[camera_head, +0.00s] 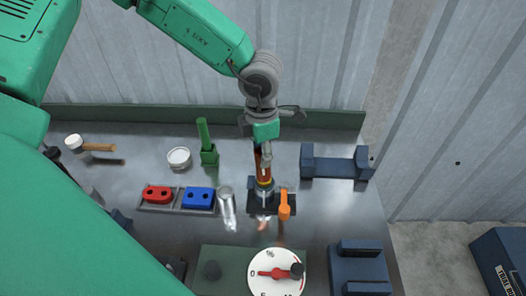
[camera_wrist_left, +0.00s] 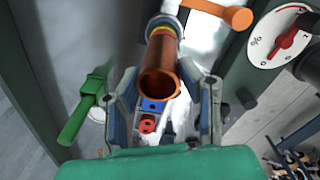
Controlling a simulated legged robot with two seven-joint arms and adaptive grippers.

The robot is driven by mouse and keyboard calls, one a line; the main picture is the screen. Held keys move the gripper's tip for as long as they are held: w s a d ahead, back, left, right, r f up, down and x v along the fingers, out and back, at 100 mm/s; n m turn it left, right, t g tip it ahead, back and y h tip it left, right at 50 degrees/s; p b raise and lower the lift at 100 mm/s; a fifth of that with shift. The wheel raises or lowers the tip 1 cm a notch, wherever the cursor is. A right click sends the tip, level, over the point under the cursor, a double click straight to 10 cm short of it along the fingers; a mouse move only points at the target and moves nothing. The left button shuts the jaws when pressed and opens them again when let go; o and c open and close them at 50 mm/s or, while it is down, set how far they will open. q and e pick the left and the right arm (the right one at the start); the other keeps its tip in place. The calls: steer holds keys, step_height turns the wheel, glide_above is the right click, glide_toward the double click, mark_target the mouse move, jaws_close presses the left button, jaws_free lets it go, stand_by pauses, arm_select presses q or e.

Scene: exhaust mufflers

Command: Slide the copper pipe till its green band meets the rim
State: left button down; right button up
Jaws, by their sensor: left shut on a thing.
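The copper pipe (camera_head: 259,163) stands upright in a socket (camera_head: 264,190) on a dark stand. In the left wrist view the pipe (camera_wrist_left: 162,55) shows its open end towards me and its far end in the grey socket mouth (camera_wrist_left: 164,22). A yellow band with red beside it sits near that rim; I cannot make out a green band. My left gripper (camera_head: 265,148) is above the stand, shut on the pipe's upper part. In the left wrist view its fingers (camera_wrist_left: 165,92) lie either side of the open end. My right gripper is out of view.
An orange lever (camera_head: 284,205) stands close right of the socket. A dial (camera_head: 275,272) is in front. Left are a blue block (camera_head: 198,197), a red block (camera_head: 158,193), a green post (camera_head: 203,135) and a white round tin (camera_head: 179,157). A dark blue cradle (camera_head: 334,168) stands right.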

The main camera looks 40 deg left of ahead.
arm_select(q)
steer(key=c, duration=1)
jaws_free()
steer(key=shift+a, duration=0.1)
step_height(320, 180, up, 12)
steer(key=shift+f, duration=0.1)
